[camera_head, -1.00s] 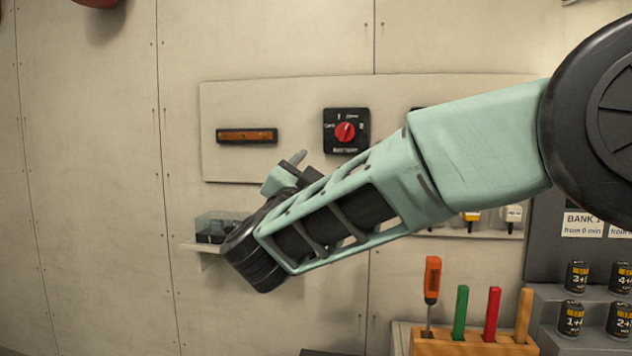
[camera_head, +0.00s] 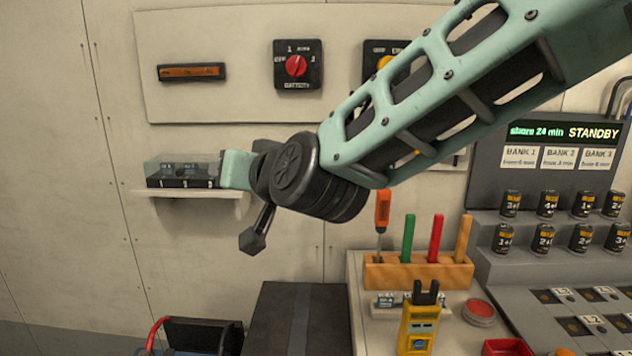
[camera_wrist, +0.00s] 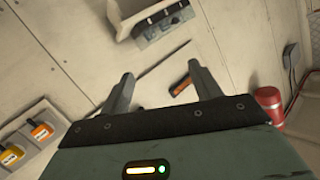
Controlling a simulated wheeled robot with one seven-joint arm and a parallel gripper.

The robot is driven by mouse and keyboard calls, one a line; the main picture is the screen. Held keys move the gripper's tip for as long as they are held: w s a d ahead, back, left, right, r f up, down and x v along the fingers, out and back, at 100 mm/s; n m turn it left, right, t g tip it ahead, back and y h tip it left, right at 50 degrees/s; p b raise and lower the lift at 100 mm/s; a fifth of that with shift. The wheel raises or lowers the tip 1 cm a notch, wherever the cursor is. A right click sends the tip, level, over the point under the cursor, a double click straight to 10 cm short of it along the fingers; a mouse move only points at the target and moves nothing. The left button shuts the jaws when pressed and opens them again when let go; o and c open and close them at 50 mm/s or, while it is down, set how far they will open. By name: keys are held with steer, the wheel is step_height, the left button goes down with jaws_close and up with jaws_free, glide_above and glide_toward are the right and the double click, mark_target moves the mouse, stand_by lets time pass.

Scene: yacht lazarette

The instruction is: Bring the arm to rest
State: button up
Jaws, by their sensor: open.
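In the wrist view my gripper (camera_wrist: 163,82) shows two grey fingers spread apart with nothing between them that it holds. In the head view my green and black arm reaches in from the upper right and bends at a dark joint near the middle. The far end of the arm is in front of the wall, close to the small shelf (camera_head: 200,200) in the picture. The gripper's fingers are hard to make out in the head view. Whether the arm touches anything cannot be told.
A clear-lidded box (camera_head: 182,172) sits on the shelf. A battery switch (camera_head: 297,65) is on the wall panel. Below the arm are a wooden tool rack (camera_head: 418,273), a yellow meter (camera_head: 418,325) and a battery bank (camera_head: 545,240). A red cylinder (camera_wrist: 268,100) shows at right in the wrist view.

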steer(key=s+d+f+n+g+h, duration=0.1)
steer(key=s+d+f+g, duration=0.3)
steer(key=s+d, duration=0.4)
steer(key=s+d+f+n+g+h, duration=0.1)
steer(key=s+d+f+g+h, duration=0.3)
steer(key=s+d+f, duration=0.3)
steer(key=s+d+f+n+g+h+p, duration=0.1)
steer(key=s+d+f+n+g+h, duration=0.1)
steer(key=s+d, duration=0.9)
step_height(320, 180, down, 4)
steer(key=shift+s+r+g+h, duration=0.15)
steer(key=shift+s+g+h, duration=0.15)
steer(key=shift+g+h, duration=0.6)
